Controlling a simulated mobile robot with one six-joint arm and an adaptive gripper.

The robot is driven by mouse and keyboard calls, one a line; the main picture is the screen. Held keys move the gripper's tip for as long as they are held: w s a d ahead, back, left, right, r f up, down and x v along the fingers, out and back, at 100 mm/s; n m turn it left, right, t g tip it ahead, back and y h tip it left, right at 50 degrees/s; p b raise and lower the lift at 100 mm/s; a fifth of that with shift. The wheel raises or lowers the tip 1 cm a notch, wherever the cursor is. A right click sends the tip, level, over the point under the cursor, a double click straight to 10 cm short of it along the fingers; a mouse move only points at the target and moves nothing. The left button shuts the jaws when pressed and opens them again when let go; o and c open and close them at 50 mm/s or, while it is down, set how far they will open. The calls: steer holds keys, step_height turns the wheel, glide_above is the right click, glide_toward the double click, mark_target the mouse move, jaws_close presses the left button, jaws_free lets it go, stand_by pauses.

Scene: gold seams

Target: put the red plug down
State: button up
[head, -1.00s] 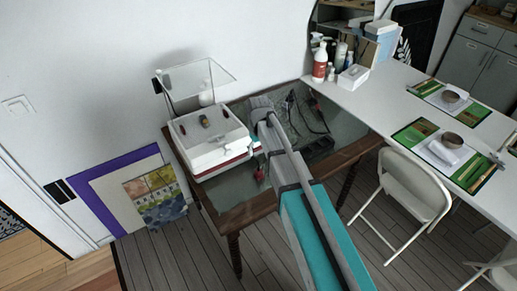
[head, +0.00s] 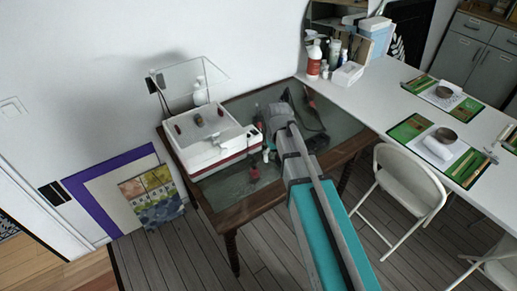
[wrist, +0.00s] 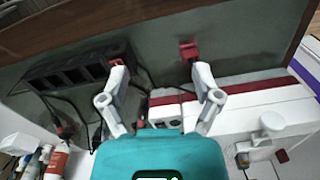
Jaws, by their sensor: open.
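A red plug (wrist: 188,50) lies on the glass table top in the wrist view, just beyond my right-hand fingertip and apart from the left one. It also shows in the head view (head: 254,173), near the table's front edge. My gripper (wrist: 160,70) is open, with nothing between its fingers. Another red part (wrist: 117,62) shows at the left fingertip, at the end of a black power strip (wrist: 65,75); I cannot tell whether the finger touches it. In the head view my arm hides most of the strip.
A white box with a red stripe (head: 215,155) stands left of my gripper, with small items on its lid. Black cables (wrist: 85,110) lie beside the strip. Bottles (head: 314,62) stand on the white table behind. Bare glass (head: 225,190) lies near the front edge.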

steer(key=s+d+m, duration=0.5)
steer(key=s+d, duration=0.7)
steer(key=d, duration=0.1)
steer(key=shift+d, duration=0.15)
stand_by(0.6)
